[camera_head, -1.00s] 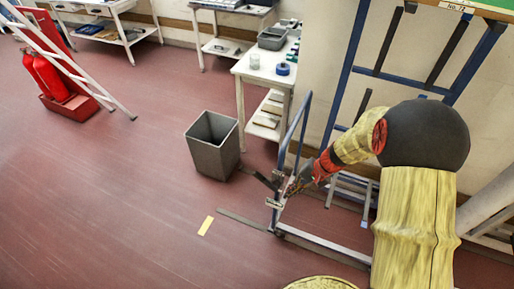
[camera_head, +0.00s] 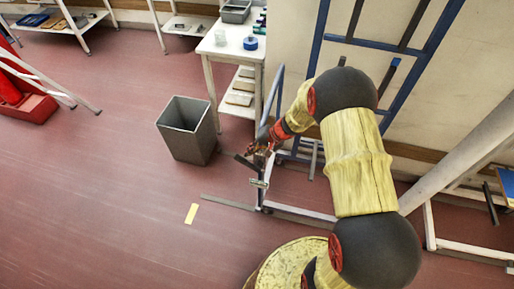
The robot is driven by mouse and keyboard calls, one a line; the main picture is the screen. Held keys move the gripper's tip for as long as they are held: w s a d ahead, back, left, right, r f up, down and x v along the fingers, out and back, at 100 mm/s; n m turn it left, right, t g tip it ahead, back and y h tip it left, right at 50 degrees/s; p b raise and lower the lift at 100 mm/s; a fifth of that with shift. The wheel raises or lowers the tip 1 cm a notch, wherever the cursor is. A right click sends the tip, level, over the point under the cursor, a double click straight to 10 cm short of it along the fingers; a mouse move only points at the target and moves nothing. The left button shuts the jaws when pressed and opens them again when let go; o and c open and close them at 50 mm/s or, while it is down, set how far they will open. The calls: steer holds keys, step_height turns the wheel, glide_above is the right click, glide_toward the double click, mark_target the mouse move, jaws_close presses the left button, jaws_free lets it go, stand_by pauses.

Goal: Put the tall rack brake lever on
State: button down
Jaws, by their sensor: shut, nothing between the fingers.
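The tall rack (camera_head: 271,95) is a blue upright frame on a pale base rail (camera_head: 300,212) with castors, right of the bin. My arm comes down from the right in front of it and hides part of it. My gripper (camera_head: 258,153) is small in the picture, at the rack's near left upright. It looks shut and empty. A dark flat bar (camera_head: 244,161) sticks out to the left beside it; I cannot tell whether this is the brake lever or part of my gripper. A small grey piece (camera_head: 259,183) sits on the upright just below. The lever's position is too small to read.
A grey bin (camera_head: 188,132) stands left of the rack. A white table (camera_head: 215,48) with blue tape is behind it.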

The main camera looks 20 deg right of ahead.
mark_target(241, 159)
steer(key=x, duration=0.5)
steer(key=shift+a+g+p, duration=0.2)
steer(key=shift+g+p, duration=0.2)
steer(key=shift+p, duration=0.6)
steer(key=shift+f+h, duration=0.15)
steer(key=shift+h, duration=0.25)
steer(key=shift+p, duration=0.4)
